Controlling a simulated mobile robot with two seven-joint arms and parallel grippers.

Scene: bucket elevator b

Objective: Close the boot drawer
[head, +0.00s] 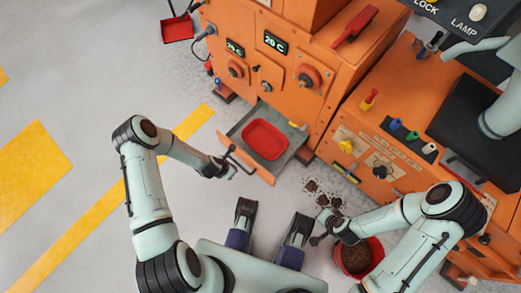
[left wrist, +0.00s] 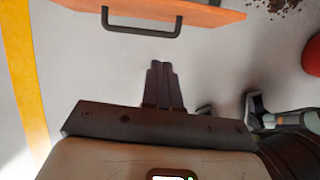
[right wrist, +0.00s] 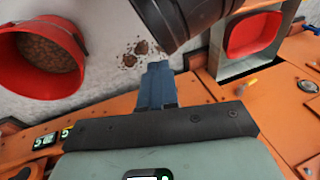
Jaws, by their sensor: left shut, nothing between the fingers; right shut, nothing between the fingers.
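The boot drawer (head: 285,165) is pulled out of the orange machine and holds a red tray (head: 265,139). Its orange front panel (left wrist: 200,14) carries a dark bar handle (left wrist: 142,31), seen at the top of the left wrist view. My left gripper (head: 230,171) is shut and empty, close to the handle on the outer side of the drawer; its fingertips (left wrist: 160,66) point at the panel with a gap. My right gripper (head: 318,239) is shut and empty, near the red bucket. The right wrist view shows its fingers (right wrist: 158,68) and the drawer's grey wall (right wrist: 216,45).
The red bucket (head: 375,262) of brown pellets stands on the floor at the lower right. Spilled dark material (head: 322,194) lies between it and the drawer. An orange control cabinet (head: 360,140) stands right of the drawer. Floor to the left is clear, with yellow markings.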

